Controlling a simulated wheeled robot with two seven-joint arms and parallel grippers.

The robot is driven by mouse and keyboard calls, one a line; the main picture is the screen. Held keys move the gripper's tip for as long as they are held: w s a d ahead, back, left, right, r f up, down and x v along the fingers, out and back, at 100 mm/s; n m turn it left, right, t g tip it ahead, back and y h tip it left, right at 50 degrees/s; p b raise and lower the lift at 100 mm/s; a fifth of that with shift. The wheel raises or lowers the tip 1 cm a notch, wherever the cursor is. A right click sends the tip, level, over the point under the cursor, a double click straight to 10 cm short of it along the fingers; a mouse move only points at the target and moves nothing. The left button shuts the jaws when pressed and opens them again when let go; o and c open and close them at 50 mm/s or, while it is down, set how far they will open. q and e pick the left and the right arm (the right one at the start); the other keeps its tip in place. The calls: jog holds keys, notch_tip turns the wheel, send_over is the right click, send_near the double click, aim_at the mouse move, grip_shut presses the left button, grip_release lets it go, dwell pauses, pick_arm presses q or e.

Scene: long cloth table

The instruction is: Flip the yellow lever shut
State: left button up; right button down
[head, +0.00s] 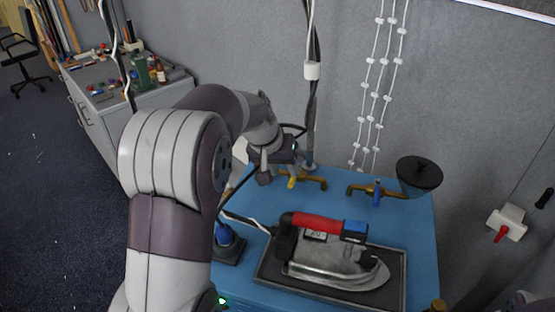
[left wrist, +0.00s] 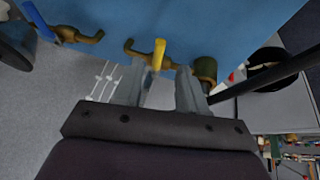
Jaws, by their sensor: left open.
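The yellow lever (head: 291,182) sits on a brass valve pipe (head: 315,180) at the back of the blue table. In the left wrist view the yellow lever (left wrist: 158,54) sticks out from the brass pipe (left wrist: 136,49), near the tips of my fingers. My left gripper (head: 277,173) is at the lever, partly hidden by my own wrist. Its two grey fingers are apart in the wrist view (left wrist: 167,68), with the lever at or just beyond the gap, closer to the left finger. I cannot tell whether they touch. My right gripper is not in view.
A second brass valve with a blue lever (head: 377,192) stands to the right, beside a dark funnel-like bowl (head: 419,174). An iron with a red handle (head: 316,222) rests on a tray (head: 262,276) in front. A blue-topped object (head: 224,236) stands left of the tray.

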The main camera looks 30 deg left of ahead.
pick_arm(q)
jog(key=v, duration=0.7)
jog(key=shift+s+r, duration=0.25)
jog(key=shift+r, duration=0.1)
